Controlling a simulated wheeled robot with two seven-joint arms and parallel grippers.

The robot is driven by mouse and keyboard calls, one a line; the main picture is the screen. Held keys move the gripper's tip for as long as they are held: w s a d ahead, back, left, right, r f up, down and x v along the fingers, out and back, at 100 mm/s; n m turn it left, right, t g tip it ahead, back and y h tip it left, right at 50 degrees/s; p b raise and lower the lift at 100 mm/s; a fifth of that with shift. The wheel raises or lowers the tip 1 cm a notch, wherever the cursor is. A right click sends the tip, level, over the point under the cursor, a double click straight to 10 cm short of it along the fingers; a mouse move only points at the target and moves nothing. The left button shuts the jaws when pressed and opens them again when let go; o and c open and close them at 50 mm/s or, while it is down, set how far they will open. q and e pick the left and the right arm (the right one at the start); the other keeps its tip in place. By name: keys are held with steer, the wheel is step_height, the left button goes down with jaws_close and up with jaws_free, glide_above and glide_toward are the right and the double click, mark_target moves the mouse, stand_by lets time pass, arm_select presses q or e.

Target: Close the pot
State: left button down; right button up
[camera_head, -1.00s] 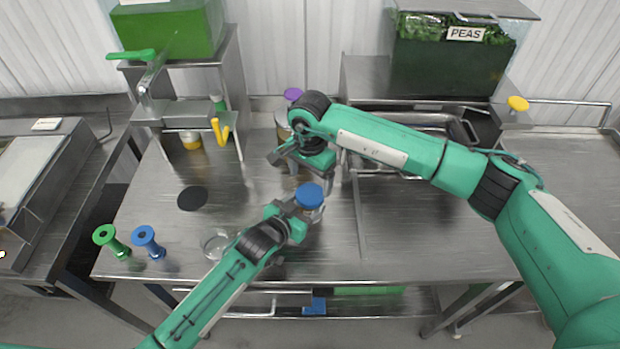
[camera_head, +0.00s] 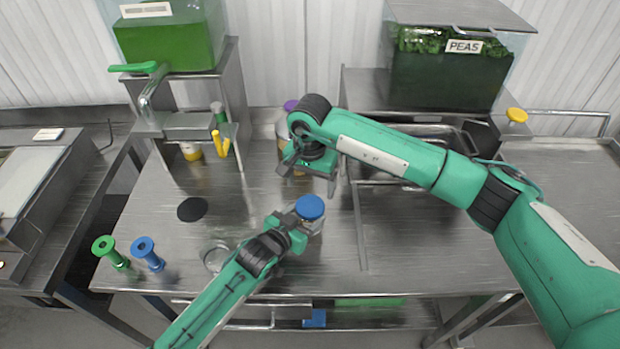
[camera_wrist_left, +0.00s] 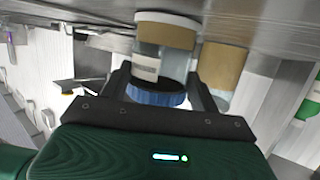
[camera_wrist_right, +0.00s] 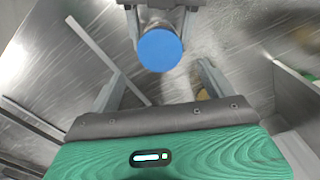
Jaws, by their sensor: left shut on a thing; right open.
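A clear jar (camera_head: 314,227) with a blue lid (camera_head: 310,206) stands near the middle of the steel table. No larger cooking pot is clearly visible. My left gripper (camera_wrist_left: 160,88) is shut on the blue-lidded jar, its fingers on either side near the lid. The jar's pale label (camera_wrist_left: 145,68) shows in the left wrist view, which appears upside down. My right gripper (camera_head: 308,174) is open and empty, just behind and above the lid. In the right wrist view the blue lid (camera_wrist_right: 160,48) lies beyond its spread fingers, apart from them.
A purple-topped container (camera_head: 291,105) stands behind my right gripper, partly hidden. A round clear dish (camera_head: 217,257), a black disc (camera_head: 192,209) and green (camera_head: 110,251) and blue (camera_head: 148,253) spool-like tools are at left.

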mark_target(310, 205)
step_height(310, 205, down, 7)
steer(key=shift+r, duration=0.2)
steer(key=shift+c, duration=0.4)
steer(key=c, duration=1)
steer(key=shift+o, duration=0.2)
steer(key=shift+m, duration=1.7)
steer(key=o, duration=1.1)
